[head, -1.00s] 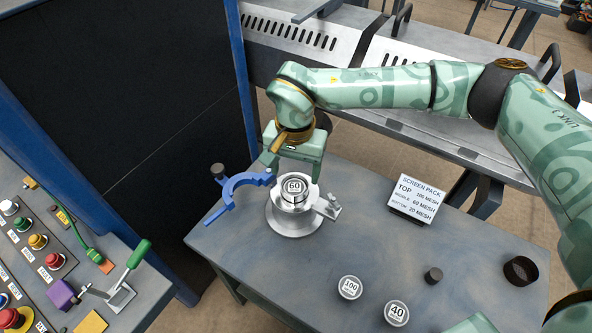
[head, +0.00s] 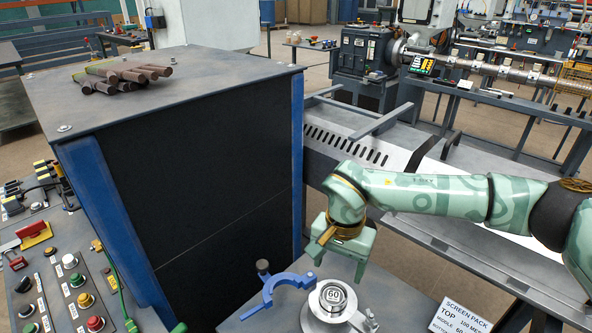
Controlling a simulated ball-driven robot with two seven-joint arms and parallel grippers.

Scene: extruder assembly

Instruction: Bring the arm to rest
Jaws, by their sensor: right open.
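My right gripper (head: 340,272) hangs from my green right arm (head: 430,195), which comes in from the right. Its two fingers are apart and nothing shows between them. It is just above and behind a round disc marked 60 (head: 333,295). The disc sits in the silver round holder (head: 331,318) on the grey table; the view's bottom edge cuts the holder off. I cannot tell how large the gap between fingertips and disc is. My left gripper is not in view.
A blue curved clamp (head: 270,290) stands left of the holder. A "SCREEN PACK" sign (head: 460,320) is at the lower right. A tall black-sided cabinet (head: 210,190) with brown rods on top fills the left. A metal bench (head: 380,155) runs behind my arm.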

